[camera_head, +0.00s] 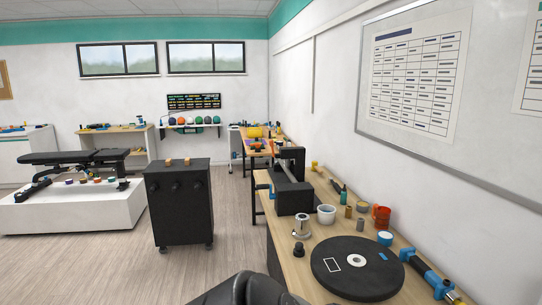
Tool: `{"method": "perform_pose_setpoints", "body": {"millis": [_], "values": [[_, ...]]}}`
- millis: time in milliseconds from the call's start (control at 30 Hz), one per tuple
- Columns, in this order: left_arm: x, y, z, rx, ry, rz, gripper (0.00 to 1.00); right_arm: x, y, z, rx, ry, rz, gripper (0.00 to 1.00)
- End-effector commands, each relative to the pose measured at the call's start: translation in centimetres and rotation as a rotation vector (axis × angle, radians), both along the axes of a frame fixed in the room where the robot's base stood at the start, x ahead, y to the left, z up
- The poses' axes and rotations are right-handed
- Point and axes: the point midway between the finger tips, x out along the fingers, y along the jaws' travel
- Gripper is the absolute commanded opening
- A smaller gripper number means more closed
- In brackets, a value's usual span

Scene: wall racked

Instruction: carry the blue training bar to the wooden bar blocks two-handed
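Two small wooden blocks, left (168,162) and right (187,161), stand on top of a black wheeled cabinet (178,207); they look like the bar blocks. I cannot pick out the blue training bar with certainty. A blue and black rod-like thing (428,275) with a yellowish end lies at the front right of the bench, partly cut off by the frame. A dark rounded part of my own body shows at the bottom edge. Neither of my grippers is in view.
A weight bench (75,158) is at the left. The floor (110,255) before the cabinet is clear.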

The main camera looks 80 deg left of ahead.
Motion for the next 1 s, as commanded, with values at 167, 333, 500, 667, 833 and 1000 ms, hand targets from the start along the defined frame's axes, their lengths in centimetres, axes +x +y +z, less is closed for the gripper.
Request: {"method": "perform_pose_setpoints", "body": {"millis": [167,333,500,667,833,1000], "values": [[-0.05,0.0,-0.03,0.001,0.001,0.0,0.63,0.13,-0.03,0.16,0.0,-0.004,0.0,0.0],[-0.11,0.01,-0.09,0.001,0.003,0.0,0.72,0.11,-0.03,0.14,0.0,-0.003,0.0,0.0],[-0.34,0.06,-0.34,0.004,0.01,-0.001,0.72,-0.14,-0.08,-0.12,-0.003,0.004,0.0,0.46],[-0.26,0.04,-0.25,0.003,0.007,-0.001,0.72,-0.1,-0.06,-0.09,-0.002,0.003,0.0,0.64],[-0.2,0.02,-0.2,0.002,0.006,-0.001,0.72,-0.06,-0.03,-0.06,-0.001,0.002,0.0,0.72],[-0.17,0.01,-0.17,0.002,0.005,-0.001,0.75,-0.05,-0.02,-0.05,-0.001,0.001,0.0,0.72]]}}
